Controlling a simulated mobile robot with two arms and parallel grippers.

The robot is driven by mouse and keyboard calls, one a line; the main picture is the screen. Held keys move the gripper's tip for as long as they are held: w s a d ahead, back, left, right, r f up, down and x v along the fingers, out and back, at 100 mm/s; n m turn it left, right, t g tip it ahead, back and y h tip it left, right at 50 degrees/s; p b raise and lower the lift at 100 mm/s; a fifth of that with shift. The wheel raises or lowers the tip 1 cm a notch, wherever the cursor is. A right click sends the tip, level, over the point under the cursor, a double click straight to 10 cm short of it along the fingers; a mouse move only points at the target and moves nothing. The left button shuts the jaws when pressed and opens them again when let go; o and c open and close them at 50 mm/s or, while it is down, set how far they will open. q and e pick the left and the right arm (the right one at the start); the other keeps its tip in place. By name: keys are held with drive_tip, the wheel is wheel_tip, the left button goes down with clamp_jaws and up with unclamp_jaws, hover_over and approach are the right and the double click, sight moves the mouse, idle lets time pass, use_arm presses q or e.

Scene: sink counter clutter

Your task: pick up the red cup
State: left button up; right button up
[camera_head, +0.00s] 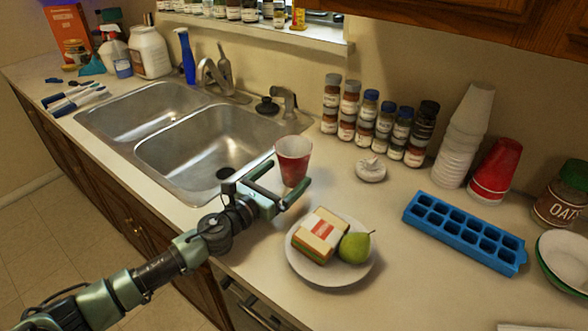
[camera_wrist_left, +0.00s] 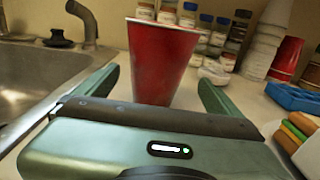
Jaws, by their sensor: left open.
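The red cup (camera_head: 293,160) stands upright on the counter at the right edge of the sink. It also shows large in the left wrist view (camera_wrist_left: 160,62), in line with the space between my left gripper's fingers. My left gripper (camera_head: 287,181) is open, with its fingers pointing at the cup at low height. I cannot tell whether the fingertips reach beside the cup or stop just short of it. A second red cup (camera_head: 496,170) stands upside down at the back right. My right gripper does not show.
A plate (camera_head: 338,278) with a sandwich (camera_head: 320,236) and a green pear (camera_head: 355,247) lies right of my left gripper. Several spice jars (camera_head: 364,120) line the wall behind. A blue ice tray (camera_head: 464,232) and stacked white cups (camera_head: 464,140) stand to the right. The sink (camera_head: 190,150) is left.

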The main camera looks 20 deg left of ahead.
use_arm(q)
drive_tip(key=x, duration=0.5)
drive_tip(key=shift+a+p, duration=0.2)
drive_tip(key=shift+p, duration=0.1)
drive_tip(key=c, duration=1.4)
